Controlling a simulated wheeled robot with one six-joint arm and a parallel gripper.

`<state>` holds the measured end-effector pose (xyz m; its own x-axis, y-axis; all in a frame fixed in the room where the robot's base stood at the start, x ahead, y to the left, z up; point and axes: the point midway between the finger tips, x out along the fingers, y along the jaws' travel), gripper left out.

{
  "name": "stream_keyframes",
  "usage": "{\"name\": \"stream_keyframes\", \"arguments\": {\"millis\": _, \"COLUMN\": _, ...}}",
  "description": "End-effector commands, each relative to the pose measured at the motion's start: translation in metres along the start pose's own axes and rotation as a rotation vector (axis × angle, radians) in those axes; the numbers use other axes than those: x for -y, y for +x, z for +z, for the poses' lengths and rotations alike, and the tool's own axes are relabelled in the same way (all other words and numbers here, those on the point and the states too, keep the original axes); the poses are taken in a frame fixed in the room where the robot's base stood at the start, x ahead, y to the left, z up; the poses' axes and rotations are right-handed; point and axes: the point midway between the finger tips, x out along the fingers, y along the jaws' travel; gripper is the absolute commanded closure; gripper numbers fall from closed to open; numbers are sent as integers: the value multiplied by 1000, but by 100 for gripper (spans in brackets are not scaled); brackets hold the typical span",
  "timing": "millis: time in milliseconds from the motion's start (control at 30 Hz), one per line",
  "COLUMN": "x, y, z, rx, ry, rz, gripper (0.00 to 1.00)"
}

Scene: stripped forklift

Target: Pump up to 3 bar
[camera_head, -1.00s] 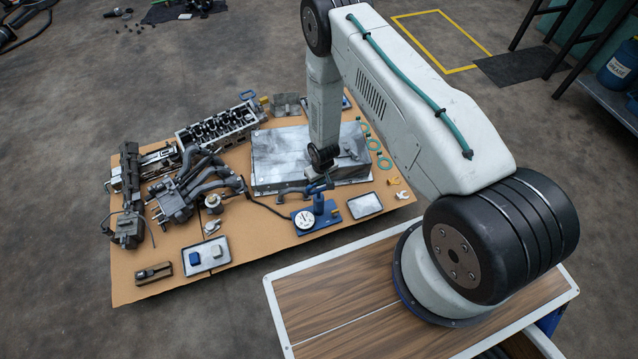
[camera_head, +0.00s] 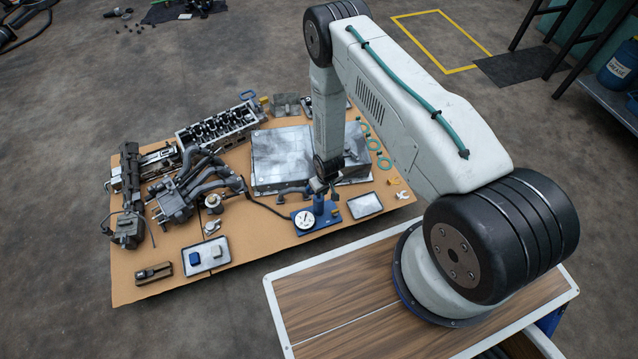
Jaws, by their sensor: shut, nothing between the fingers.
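A small blue hand pump (camera_head: 318,207) stands on a blue base plate near the front edge of the brown board. Its round white gauge (camera_head: 304,219) faces up at the left of the base; the needle is too small to read. A black hose (camera_head: 266,207) runs from the pump to the left toward the grey manifold parts (camera_head: 190,185). My gripper (camera_head: 322,188) points down at the top of the pump, shut with nothing in it. I cannot tell whether it touches the pump's top or handle, as the gripper covers that part.
A large flat grey metal block (camera_head: 280,160) lies just behind the pump. A white-rimmed tray (camera_head: 365,205) is right of it, and a tray with a blue and a white block (camera_head: 206,255) is front left. A cylinder head (camera_head: 220,124) lies behind. Bare board shows front centre.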

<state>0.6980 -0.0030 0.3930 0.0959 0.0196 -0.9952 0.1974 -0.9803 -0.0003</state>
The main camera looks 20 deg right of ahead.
Motion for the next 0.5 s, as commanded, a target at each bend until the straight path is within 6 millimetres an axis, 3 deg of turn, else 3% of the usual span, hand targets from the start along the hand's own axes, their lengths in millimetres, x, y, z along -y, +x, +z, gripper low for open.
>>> {"name": "stream_keyframes", "arguments": {"millis": 300, "x": 0, "y": -4, "z": -1, "rx": -2, "ry": 0, "rz": 0, "gripper": 100}}
{"name": "stream_keyframes", "arguments": {"millis": 500, "x": 0, "y": -33, "z": -2, "rx": -4, "ry": 0, "rz": 1, "gripper": 100}}
